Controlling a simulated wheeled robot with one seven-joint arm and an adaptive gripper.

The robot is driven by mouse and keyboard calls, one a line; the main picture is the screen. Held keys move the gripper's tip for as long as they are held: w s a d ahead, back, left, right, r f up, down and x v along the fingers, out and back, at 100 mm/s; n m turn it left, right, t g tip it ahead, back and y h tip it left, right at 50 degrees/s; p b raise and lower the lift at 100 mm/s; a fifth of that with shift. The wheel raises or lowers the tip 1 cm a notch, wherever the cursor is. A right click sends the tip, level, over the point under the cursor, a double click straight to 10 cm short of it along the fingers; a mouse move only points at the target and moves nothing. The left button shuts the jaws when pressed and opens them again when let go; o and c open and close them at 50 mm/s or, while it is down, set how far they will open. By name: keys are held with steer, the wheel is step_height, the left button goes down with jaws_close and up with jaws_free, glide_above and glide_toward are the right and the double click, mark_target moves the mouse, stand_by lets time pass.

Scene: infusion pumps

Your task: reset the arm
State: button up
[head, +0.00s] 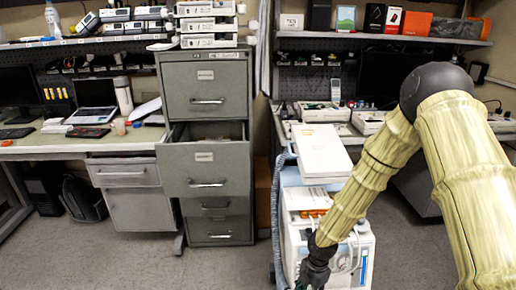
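My arm (458,150) comes in from the right edge, bends at a dark elbow joint near the upper right, and reaches down to the left. My gripper (312,277) is dark and sits at the bottom, right of centre, in front of a white and blue machine (359,262). Its fingertips are at or below the lower edge of the picture, so I cannot tell whether it is open or shut. No held thing shows.
A grey filing cabinet (204,80) stands left of centre with its second drawer (205,170) pulled out. A white box (321,150) lies on top of the machine. Desks with a laptop (95,98) and devices line the back. Floor (140,262) is clear at lower left.

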steer(key=s+a+f+m+y, duration=0.1)
steer(key=s+f+m, duration=0.3)
steer(key=s+m, duration=0.4)
steer(key=s+a+f+m+y, duration=0.1)
steer(key=s+f+m, duration=0.4)
steer(key=s, duration=0.5)
steer(key=s+d+m+h, duration=0.1)
steer(key=s+d+m, duration=0.2)
steer(key=s+m, duration=0.3)
steer(key=s+d+f+m+h, duration=0.1)
steer(key=s+d+m+h, duration=0.1)
steer(key=s+d+m, duration=0.2)
steer(key=s+m, duration=0.1)
steer(key=s, duration=0.2)
steer(key=shift+s+m+t, duration=0.2)
steer(key=shift+m+t, duration=0.1)
steer(key=shift+m, duration=0.1)
steer(key=shift+d, duration=0.1)
